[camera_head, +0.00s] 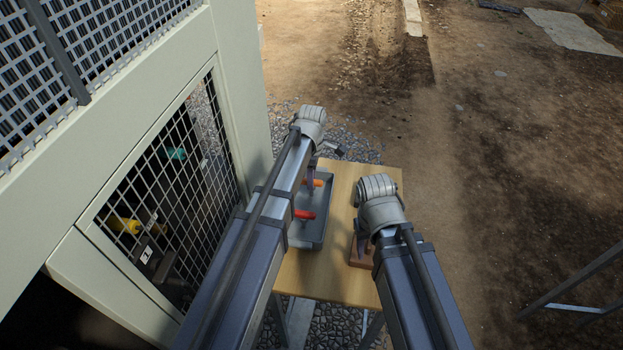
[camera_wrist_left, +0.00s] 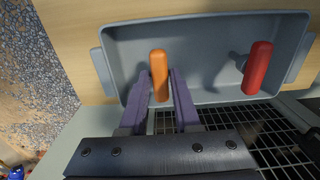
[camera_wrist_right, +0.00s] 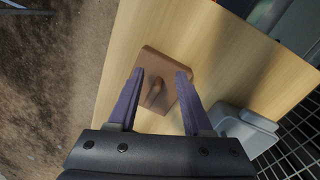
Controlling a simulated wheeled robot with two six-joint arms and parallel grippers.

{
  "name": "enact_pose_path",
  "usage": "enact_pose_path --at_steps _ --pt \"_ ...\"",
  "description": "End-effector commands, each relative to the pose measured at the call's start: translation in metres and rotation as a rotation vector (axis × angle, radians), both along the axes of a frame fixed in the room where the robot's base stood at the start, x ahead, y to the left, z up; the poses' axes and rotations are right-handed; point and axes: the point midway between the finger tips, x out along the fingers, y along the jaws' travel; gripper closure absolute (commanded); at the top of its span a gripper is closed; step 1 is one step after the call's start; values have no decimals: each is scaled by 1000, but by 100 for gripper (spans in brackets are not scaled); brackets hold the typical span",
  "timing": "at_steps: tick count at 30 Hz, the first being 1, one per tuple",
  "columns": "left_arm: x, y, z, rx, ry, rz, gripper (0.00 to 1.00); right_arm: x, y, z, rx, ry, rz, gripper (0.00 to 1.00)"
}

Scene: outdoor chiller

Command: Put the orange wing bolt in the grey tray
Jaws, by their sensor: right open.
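The orange wing bolt (camera_wrist_left: 159,75) stands between the fingers of my left gripper (camera_wrist_left: 160,88), which look shut on its handle. In the left wrist view it is over the inside of the grey tray (camera_wrist_left: 120,60); I cannot tell whether it touches the tray floor. In the head view its orange end (camera_head: 317,183) shows beside my left gripper (camera_head: 311,178), at the far part of the tray (camera_head: 318,228). My right gripper (camera_wrist_right: 158,75) is open and empty above a brown block (camera_wrist_right: 172,97) with a raised knob.
A red handled piece (camera_wrist_left: 257,68) lies in the tray, apart from the orange one, and shows in the head view (camera_head: 304,214). The wooden table (camera_head: 308,272) is bare between tray and block. A meshed cabinet (camera_head: 170,200) stands close on the left.

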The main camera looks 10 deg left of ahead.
Motion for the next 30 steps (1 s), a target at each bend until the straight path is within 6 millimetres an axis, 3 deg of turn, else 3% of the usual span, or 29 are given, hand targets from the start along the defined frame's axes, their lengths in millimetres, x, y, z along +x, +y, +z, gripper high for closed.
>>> enact_pose_path --at_steps 1,8,20,30 --pt "0 0 0 0 0 0 65 0 0 0 0 0 0 50" --pt "0 0 0 0 0 0 39 0 0 0 0 0 0 50" --pt "0 0 4 0 0 0 39 0 0 5 0 0 0 50" --pt "0 0 40 0 0 0 39 0 0 40 0 0 0 50"
